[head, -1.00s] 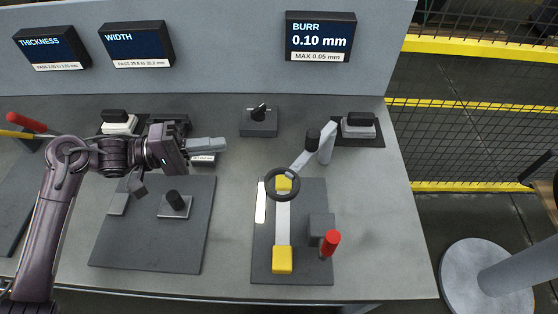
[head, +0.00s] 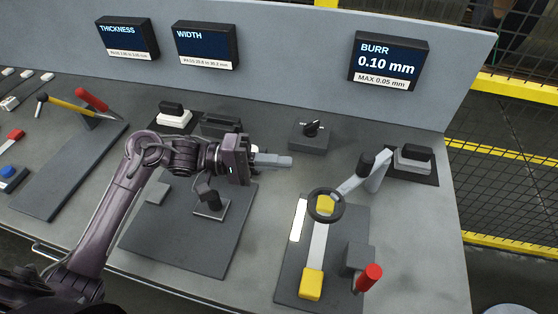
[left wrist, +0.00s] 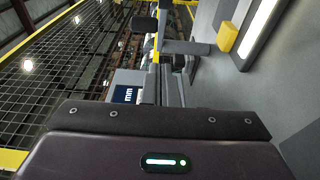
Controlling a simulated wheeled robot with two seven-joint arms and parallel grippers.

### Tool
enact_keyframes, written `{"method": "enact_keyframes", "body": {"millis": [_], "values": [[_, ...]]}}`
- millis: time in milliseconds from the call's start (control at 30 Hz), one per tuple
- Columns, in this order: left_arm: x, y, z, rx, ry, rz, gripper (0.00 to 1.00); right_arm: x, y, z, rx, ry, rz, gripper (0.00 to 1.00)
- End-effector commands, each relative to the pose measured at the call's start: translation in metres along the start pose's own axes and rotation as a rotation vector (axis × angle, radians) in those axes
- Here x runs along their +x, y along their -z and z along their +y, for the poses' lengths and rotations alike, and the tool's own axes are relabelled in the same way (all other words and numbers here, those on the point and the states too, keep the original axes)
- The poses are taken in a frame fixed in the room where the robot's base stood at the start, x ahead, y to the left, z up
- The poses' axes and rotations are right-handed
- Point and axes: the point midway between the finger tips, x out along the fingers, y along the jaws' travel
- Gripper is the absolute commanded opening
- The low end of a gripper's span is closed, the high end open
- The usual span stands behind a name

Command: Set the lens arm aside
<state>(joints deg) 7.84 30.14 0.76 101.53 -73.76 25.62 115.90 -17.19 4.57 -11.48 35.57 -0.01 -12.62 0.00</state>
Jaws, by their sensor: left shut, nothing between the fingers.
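The lens arm (head: 350,186) is a grey link on a grey post, with a black knob at its joint and a dark lens ring (head: 325,205) at its end. My right gripper is out of view.
A red-handled clamp (head: 369,278) stands right of the strip. A grey box with a black knob (head: 310,137) sits behind my gripper. A black-handled block (head: 414,158) sits right of the post. The burr screen (head: 389,62) reads 0.10 mm.

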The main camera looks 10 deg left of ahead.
Motion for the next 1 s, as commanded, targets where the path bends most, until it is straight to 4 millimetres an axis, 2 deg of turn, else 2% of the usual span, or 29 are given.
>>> {"method": "enact_keyframes", "body": {"millis": [200,300,400,633,1000], "values": [[0.049,0.0,0.004,0.0,-0.004,-0.002,0.0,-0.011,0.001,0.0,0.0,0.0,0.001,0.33],[0.069,-0.001,0.003,-0.001,-0.003,-0.002,0.0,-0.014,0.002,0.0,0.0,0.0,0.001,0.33],[0.08,-0.013,0.002,-0.003,-0.001,-0.001,0.0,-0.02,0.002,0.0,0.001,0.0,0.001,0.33],[0.094,-0.027,0.0,-0.001,0.0,0.0,0.0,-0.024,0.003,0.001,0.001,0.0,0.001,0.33],[0.095,-0.029,0.0,0.0,0.001,0.001,0.0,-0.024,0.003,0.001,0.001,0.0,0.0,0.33]]}}
